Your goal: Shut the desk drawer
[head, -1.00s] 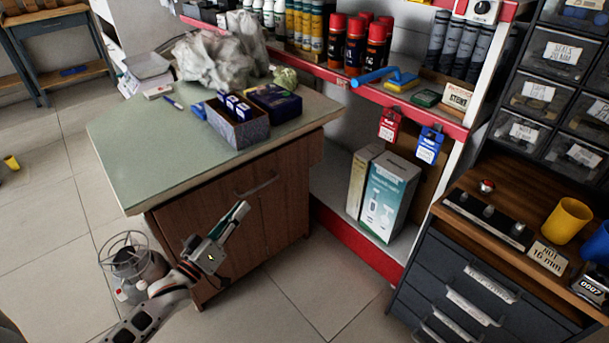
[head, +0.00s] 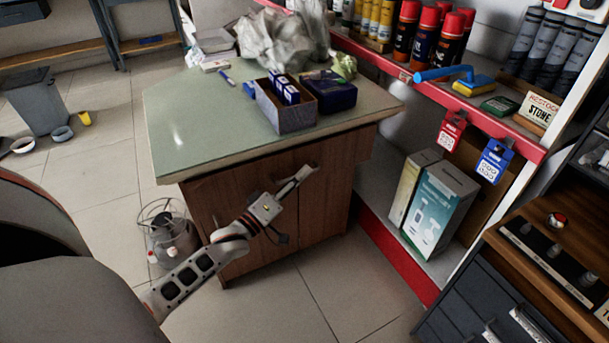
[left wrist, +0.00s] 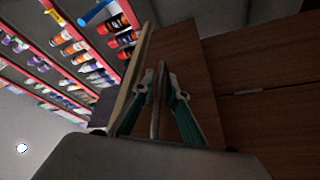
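The desk (head: 196,130) has a pale green top and a brown wooden front. Its drawer front (head: 236,189) lies below the top; I cannot tell clearly how far out it stands. My left gripper (head: 307,172) is at the desk front, close under the top edge by the drawer handle. In the left wrist view my left gripper (left wrist: 160,82) shows two teal-padded fingers with a gap between them. A thin bar (left wrist: 158,100), perhaps the handle, shows in the gap; no firm grip is visible. Brown panels fill the right of that view. My right gripper is out of view.
An open box (head: 284,115), a dark blue box (head: 330,92) and crumpled plastic (head: 268,42) lie on the desk. A red-edged shelf (head: 480,111) stands right. A grey-red canister (head: 172,240) is on the floor by the desk's left corner.

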